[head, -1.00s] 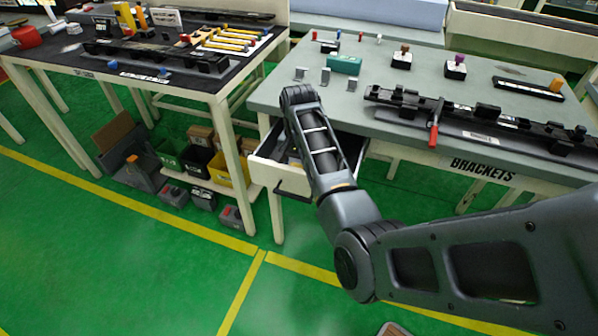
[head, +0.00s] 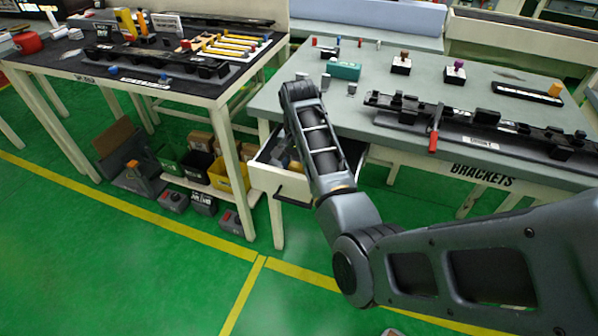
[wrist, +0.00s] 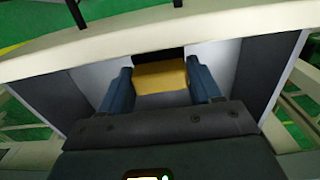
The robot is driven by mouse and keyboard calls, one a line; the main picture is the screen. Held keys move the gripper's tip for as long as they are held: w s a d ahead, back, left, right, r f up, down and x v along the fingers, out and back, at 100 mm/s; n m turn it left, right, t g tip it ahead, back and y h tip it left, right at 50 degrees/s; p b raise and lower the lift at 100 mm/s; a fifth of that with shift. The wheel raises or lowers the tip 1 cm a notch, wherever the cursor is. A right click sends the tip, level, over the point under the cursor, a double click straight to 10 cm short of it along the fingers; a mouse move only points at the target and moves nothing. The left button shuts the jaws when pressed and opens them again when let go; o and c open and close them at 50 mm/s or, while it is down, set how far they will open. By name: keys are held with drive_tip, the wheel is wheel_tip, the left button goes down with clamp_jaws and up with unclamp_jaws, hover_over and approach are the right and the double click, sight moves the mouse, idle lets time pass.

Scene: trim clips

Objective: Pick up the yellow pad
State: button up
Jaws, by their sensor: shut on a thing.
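The yellow pad (wrist: 160,76) is in the wrist view, between the two blue fingers of my gripper (wrist: 162,86). My gripper is shut on it, with one finger against each side. Both are inside the open drawer (wrist: 288,78), between its pale walls. In the head view the drawer (head: 268,178) is pulled out under the brackets table, and my arm reaches over it. My arm hides most of the gripper there, and the pad cannot be made out clearly.
The brackets table (head: 440,165) stands above the drawer, with a long black rail (head: 480,120), a teal box (head: 345,70) and small parts on it. A dark-topped table (head: 130,75) stands to the left, with bins (head: 230,178) below. Green floor in front is clear.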

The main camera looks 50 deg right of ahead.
drive_tip(key=shift+s+d+r+p, duration=0.3)
drive_tip(key=shift+s+d+r, duration=0.95)
drive_tip(key=shift+d+r, duration=0.25)
drive_tip(key=shift+s+d+r+p, duration=0.25)
drive_tip(key=shift+s+d+r, duration=1.1)
drive_tip(key=shift+d, duration=0.1)
drive_tip(key=shift+s+d+r+p, duration=0.3)
drive_tip(key=shift+s+d+r, duration=0.9)
drive_tip(key=shift+d+r, duration=0.3)
drive_tip(key=o, duration=0.6)
drive_tip(key=shift+c, duration=0.2)
drive_tip(key=c, duration=0.3)
drive_tip(key=shift+s+a+f, duration=0.1)
drive_tip(key=shift+c, duration=0.2)
